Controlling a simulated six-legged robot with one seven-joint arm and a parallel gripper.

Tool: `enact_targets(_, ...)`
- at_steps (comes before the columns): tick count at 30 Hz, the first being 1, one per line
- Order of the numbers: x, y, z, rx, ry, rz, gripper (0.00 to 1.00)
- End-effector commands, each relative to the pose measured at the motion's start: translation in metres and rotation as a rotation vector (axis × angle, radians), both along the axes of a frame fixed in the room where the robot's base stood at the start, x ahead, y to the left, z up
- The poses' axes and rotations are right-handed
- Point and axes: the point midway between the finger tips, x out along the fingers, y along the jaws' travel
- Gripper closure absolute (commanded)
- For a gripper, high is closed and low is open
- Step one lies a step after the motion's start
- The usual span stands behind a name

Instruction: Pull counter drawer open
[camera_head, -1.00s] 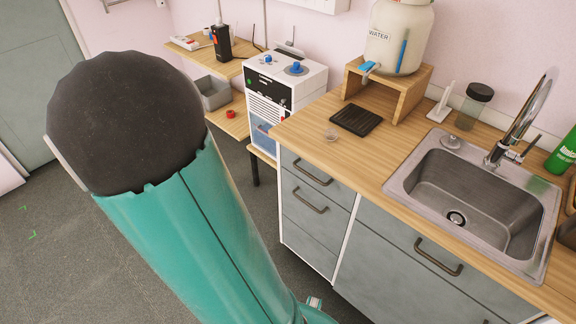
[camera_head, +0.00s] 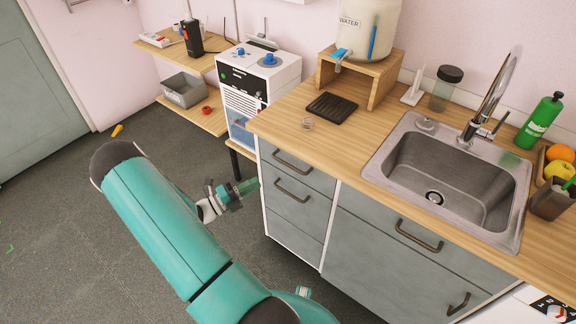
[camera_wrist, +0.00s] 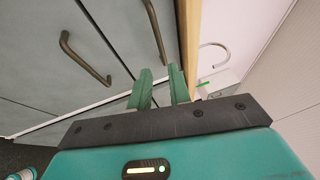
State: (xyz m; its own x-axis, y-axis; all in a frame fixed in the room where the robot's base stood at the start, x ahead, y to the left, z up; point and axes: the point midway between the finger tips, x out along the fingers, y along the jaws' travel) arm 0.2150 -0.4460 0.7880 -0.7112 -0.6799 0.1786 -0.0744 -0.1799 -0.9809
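The grey counter has a top-left drawer (camera_head: 314,175) and another drawer (camera_head: 305,210) below it. Both look closed. The upper dark bar handle (camera_head: 291,162) and the lower handle (camera_head: 292,192) are bare. My gripper (camera_head: 252,190) is left of the drawer fronts, near the counter's left edge, and holds nothing I can see. In the wrist view its two green fingers (camera_wrist: 160,82) stand apart with a gap between them. Two bar handles show there, one at left (camera_wrist: 84,60) and one at top centre (camera_wrist: 155,32), both ahead of the fingers.
A wider front with a handle (camera_head: 419,237) lies right of the drawers, under the sink (camera_head: 395,165). The wooden countertop (camera_head: 280,122) overhangs the drawers. A white appliance (camera_head: 285,75) stands left of the counter. The grey floor (camera_head: 90,220) at left is mostly clear.

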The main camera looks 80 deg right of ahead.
Motion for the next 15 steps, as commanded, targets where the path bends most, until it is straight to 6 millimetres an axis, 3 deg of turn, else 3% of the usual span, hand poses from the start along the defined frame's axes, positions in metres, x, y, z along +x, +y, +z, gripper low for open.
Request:
enact_targets(5,-0.012,-0.011,0.002,0.001,0.007,-0.002,0.81)
enact_targets(15,-0.058,-0.055,0.014,0.002,0.003,-0.004,0.81)
